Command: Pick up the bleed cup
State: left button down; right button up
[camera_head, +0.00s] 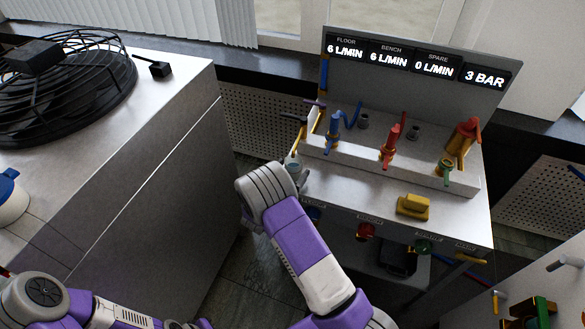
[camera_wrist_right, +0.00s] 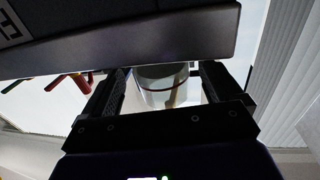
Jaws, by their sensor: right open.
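A clear, cup-like vessel (camera_wrist_right: 162,88) with a dark band around it shows in the right wrist view; I take it to be the bleed cup. It stands between the two black fingers of my right gripper (camera_wrist_right: 163,76), which are open with a gap at each side of it. In the head view my right gripper (camera_head: 297,174) is at the left end of the valve bench (camera_head: 345,180), largely hidden by my own wrist. A small pale shape there may be the cup, but I cannot tell. My left gripper is out of view.
Blue (camera_head: 333,128) and red (camera_head: 391,142) valves stand on the bench's raised ledge, under a display panel (camera_head: 420,75). A yellow block (camera_head: 413,206) sits on the bench top. A grey cabinet (camera_head: 150,160) stands at left. A dark slab (camera_wrist_right: 120,38) crosses the wrist view close above the fingers.

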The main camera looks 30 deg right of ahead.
jog(key=shift+w+d+f+b, duration=0.2)
jog(key=shift+w+d, duration=0.2)
jog(key=shift+d, duration=0.2)
jog(key=shift+w+d+f+b, duration=0.15)
jog(key=shift+w+d, duration=0.25)
jog(key=shift+d, duration=0.15)
jog(key=shift+w+d+r, duration=0.1)
jog(key=shift+w+d, duration=0.1)
jog(key=shift+d, duration=0.2)
jog(key=c, duration=1.1)
jog(key=shift+r, duration=0.1)
jog(key=shift+c, duration=0.2)
